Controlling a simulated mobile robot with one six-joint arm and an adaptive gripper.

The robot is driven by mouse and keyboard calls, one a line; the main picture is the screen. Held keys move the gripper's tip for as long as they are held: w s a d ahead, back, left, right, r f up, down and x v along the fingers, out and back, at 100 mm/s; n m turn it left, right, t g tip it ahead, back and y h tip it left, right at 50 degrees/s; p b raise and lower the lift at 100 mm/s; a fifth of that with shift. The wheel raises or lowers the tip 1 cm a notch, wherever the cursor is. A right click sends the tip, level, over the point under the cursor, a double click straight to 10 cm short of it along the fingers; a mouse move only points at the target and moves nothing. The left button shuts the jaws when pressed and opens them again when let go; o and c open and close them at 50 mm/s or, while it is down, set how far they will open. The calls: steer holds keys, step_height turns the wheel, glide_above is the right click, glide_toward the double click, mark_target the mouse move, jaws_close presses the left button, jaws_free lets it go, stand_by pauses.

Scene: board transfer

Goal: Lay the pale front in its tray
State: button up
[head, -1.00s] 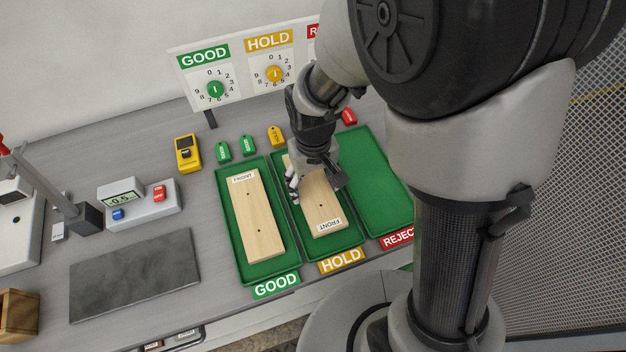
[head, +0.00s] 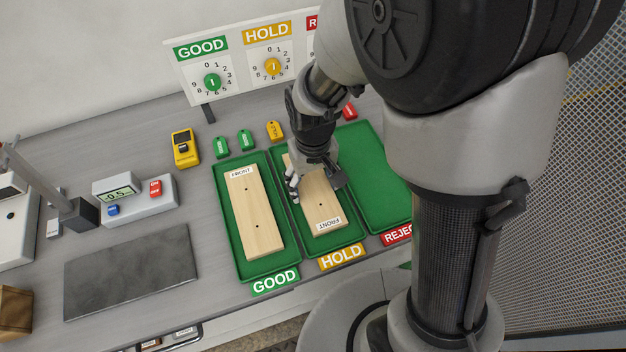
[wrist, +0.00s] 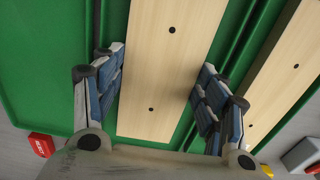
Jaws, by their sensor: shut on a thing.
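A pale wooden front (head: 320,200) lies in the green HOLD tray (head: 350,246), its FRONT label upside down at the near end. My gripper (head: 314,178) is over the far part of this front, with a finger along each long side. In the wrist view my gripper (wrist: 162,65) is shut on the front (wrist: 170,80), which has two dark holes. A second pale front (head: 255,215) lies in the GOOD tray (head: 230,240), its FRONT label at the far end. My gripper hides the far end of the held front.
The REJECT tray (head: 375,185) on the right is empty. Green, yellow and red tags stand behind the trays, with a yellow device (head: 185,148) to their left. A dark mat (head: 130,272) and a display box (head: 138,200) lie left of the trays. A dial board (head: 240,65) stands behind.

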steer(key=shift+f, duration=0.15)
steer(key=o, duration=1.4)
steer(key=shift+c, duration=0.2)
step_height(320, 180, up, 12)
